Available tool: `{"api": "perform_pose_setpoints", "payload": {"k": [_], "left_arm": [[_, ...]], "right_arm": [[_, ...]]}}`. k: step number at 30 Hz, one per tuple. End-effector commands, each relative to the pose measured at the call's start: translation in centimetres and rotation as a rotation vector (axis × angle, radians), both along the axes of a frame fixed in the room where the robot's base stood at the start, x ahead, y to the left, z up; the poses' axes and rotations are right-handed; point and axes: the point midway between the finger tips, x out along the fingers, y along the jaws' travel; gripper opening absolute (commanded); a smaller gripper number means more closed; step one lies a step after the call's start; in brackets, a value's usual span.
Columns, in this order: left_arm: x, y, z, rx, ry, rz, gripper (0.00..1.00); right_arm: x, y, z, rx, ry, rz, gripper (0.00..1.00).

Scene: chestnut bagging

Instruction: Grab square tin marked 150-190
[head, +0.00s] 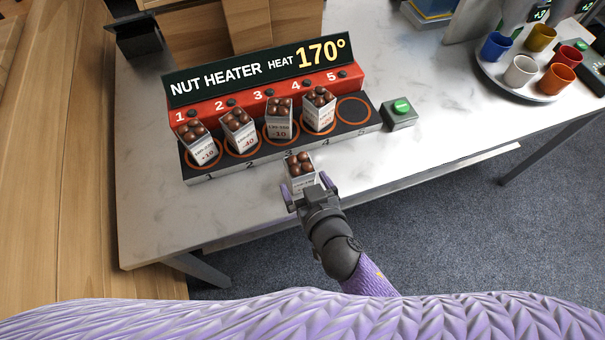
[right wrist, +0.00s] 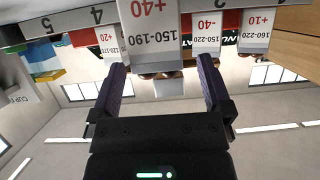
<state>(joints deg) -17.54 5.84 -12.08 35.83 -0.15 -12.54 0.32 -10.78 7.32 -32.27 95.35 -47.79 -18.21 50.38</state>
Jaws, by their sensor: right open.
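The square tin marked 150-190 and +40 (right wrist: 150,35) fills the upper middle of the right wrist view, upside down. In the head view this tin (head: 299,164), filled with brown chestnuts, stands in front of the heater, off its numbered rings. My right gripper (head: 304,182) is open, its fingers pointing at the tin's near side. In the right wrist view the fingers (right wrist: 162,63) lie to either side of the tin's lower picture edge, with a gap at the right. Whether either finger touches it cannot be told. My left gripper is not in view.
The nut heater (head: 262,75) reads 170° and holds similar chestnut tins on rings 1 to 4; ring 5 (head: 353,110) is empty. A green button box (head: 400,113) stands right of it. A tray (head: 545,92) of coloured cups is far right. The front counter edge is close by.

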Motion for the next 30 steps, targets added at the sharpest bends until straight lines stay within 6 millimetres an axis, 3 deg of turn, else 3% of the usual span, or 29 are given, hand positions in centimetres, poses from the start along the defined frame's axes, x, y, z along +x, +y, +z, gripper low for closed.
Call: {"api": "perform_pose_setpoints", "payload": {"k": [8, 16, 28, 30], "left_arm": [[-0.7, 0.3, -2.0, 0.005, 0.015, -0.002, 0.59], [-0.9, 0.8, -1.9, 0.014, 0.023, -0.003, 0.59], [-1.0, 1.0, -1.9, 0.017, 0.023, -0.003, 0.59], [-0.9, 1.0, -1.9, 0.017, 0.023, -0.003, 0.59]], "right_arm": [[4.4, 1.1, -2.6, 0.000, -0.001, 0.000, 1.00], [4.8, 1.2, -2.5, 0.001, 0.000, -0.001, 0.98], [4.8, 1.2, -2.5, 0.001, 0.000, -0.001, 0.13], [4.8, 1.2, -2.5, 0.001, 0.000, -0.001, 0.11]]}}
